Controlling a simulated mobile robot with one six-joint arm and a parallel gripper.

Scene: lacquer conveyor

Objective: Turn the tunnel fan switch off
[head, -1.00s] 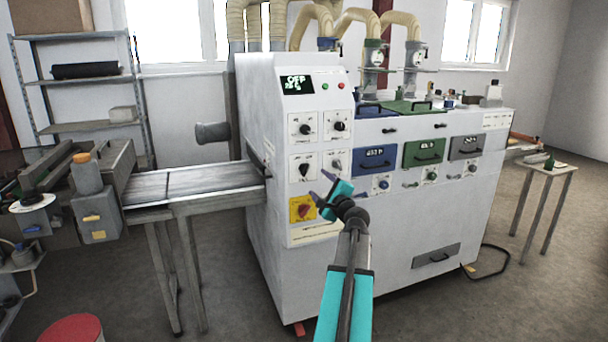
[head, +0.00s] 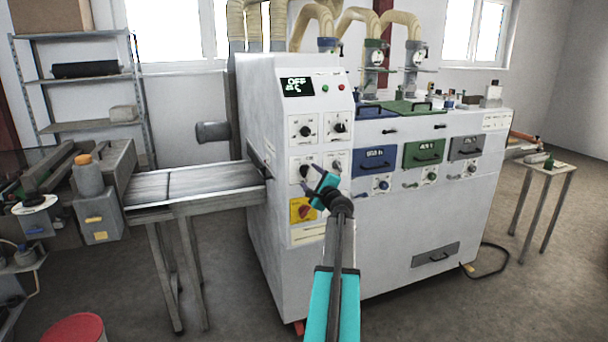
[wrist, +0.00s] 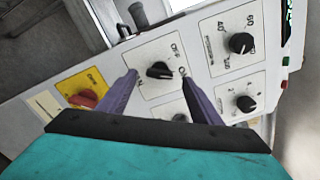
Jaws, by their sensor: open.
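A black rotary switch (wrist: 160,71) with OFF and ON marks sits on the white control panel, just above the yellow plate; its name is not readable. Its handle lies roughly toward the ON mark. It also shows in the head view (head: 305,170), in the left of the middle row. My gripper (head: 316,172) is open in front of the panel. In the wrist view, its two purple fingers (wrist: 158,80) appear on either side of the switch. I cannot tell whether they touch it.
A red knob on a yellow plate (head: 303,210) sits below. Two scaled dials (wrist: 241,43) (wrist: 245,103) sit above. Another black knob (wrist: 180,118) is partly hidden by a finger. The display (head: 297,86) reads OFF. A feed table (head: 200,180) stands left of the machine.

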